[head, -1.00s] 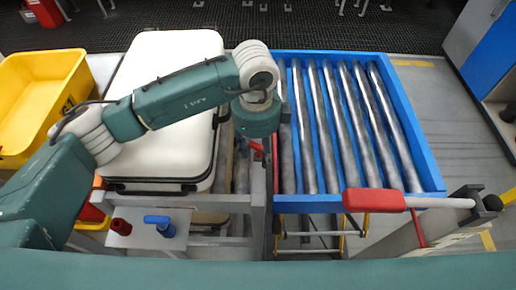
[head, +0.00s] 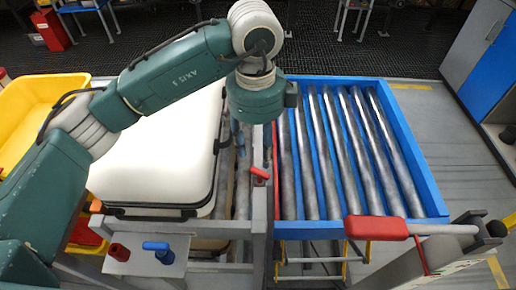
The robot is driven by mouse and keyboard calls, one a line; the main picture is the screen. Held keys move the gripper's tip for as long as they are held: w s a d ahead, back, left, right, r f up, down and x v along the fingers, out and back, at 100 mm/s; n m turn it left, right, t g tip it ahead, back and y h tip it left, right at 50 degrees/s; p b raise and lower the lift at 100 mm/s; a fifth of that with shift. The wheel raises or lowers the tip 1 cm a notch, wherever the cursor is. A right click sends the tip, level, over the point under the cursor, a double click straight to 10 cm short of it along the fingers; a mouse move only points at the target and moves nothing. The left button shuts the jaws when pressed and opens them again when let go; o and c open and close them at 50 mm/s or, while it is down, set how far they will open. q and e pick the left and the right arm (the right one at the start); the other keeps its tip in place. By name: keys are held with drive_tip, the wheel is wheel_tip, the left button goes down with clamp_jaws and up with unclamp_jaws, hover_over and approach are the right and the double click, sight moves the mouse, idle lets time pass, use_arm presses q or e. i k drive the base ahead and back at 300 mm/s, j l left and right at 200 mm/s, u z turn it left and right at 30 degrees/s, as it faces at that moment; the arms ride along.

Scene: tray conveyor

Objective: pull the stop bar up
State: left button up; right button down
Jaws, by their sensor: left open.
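A small red handle (head: 260,173) stands on the grey rail between the two roller sections, and a larger red grip (head: 375,228) on a grey bar crosses the front right of the blue conveyor. I cannot tell which of them belongs to the stop bar. My left gripper (head: 264,116) points down above the rail, apart from the small red handle and behind it in the picture. It is open, its fingers mostly hidden under my wrist. No held thing shows. My right gripper is out of view.
A cream case (head: 150,160) lies on the left rollers, under my left arm. A yellow bin (head: 40,110) is at the far left. The blue-framed roller conveyor (head: 430,190) is empty. A small plate with a red and a blue knob (head: 157,247) is at the front left.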

sight(276, 250)
drive_tip(key=k, duration=1.5)
